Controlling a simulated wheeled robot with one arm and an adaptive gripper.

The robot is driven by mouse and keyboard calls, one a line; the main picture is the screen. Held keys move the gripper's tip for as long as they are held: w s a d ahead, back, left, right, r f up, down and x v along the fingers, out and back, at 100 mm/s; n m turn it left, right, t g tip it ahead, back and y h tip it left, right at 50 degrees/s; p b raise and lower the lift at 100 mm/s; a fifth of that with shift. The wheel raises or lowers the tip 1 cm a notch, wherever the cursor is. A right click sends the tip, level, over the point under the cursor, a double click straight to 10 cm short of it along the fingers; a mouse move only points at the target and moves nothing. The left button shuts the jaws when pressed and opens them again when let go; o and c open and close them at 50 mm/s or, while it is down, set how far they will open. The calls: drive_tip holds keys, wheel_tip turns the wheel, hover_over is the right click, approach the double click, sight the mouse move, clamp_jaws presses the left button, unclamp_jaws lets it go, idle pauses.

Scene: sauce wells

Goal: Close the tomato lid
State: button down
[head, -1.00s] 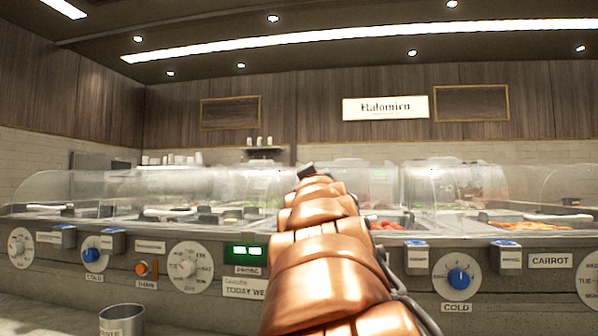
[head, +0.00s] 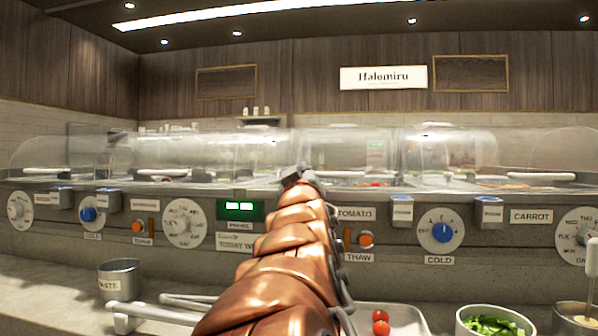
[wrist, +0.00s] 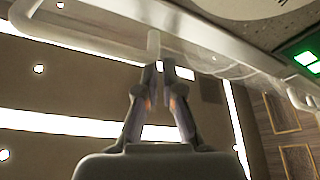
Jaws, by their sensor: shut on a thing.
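The TOMATO label (head: 356,214) is on the counter front, below a well where red tomato pieces (head: 376,184) show. A clear domed lid (head: 345,150) stands behind and above that well and looks raised. My gripper (head: 293,176) is at the counter's upper front edge, left of the label; my copper arm hides part of the area. In the wrist view my gripper (wrist: 172,70) has its fingers close together at a short white bar (wrist: 154,46), which looks like part of a handle. Whether it belongs to the tomato lid is unclear.
Other clear lids (head: 436,148) line the counter. Knobs, including a blue COLD knob (head: 441,232), and a green PROBE display (head: 240,209) sit on its front. A metal WASTE cup (head: 120,277), a tray with tomatoes (head: 396,320) and a bowl of greens (head: 496,326) stand nearer.

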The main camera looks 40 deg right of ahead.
drive_tip(key=shift+d+f, duration=0.45)
drive_tip(key=shift+f, duration=0.4)
wheel_tip(320, 180, up, 12)
drive_tip(key=shift+a+f, duration=0.2)
drive_tip(key=shift+a, duration=0.25)
drive_tip(key=shift+p, duration=0.4)
drive_tip(key=s+a+f+g+y+p, duration=0.2)
drive_tip(key=a+f+g+y+p, duration=0.3)
drive_tip(key=f+p, duration=0.5)
drive_tip(key=s+a+f+g+y+p, duration=0.2)
drive_tip(key=a+f+g+y+p, duration=0.3)
drive_tip(key=p, duration=0.9)
drive_tip(key=s+a+f+n+g+y+p, duration=0.1)
drive_tip(key=s+a+g+p, duration=0.3)
drive_tip(key=s+a+p, duration=0.4)
drive_tip(key=s+a+f+n+g+y+p, duration=0.1)
drive_tip(key=s+a+g+y+p, duration=0.2)
drive_tip(key=s+a+p, duration=0.5)
drive_tip(key=s+g+p, duration=0.1)
drive_tip(key=s, duration=0.7)
drive_tip(key=shift+s+a+f+p, duration=0.15)
drive_tip(key=shift+a+f+p, duration=0.05)
drive_tip(key=shift+a+p, duration=0.15)
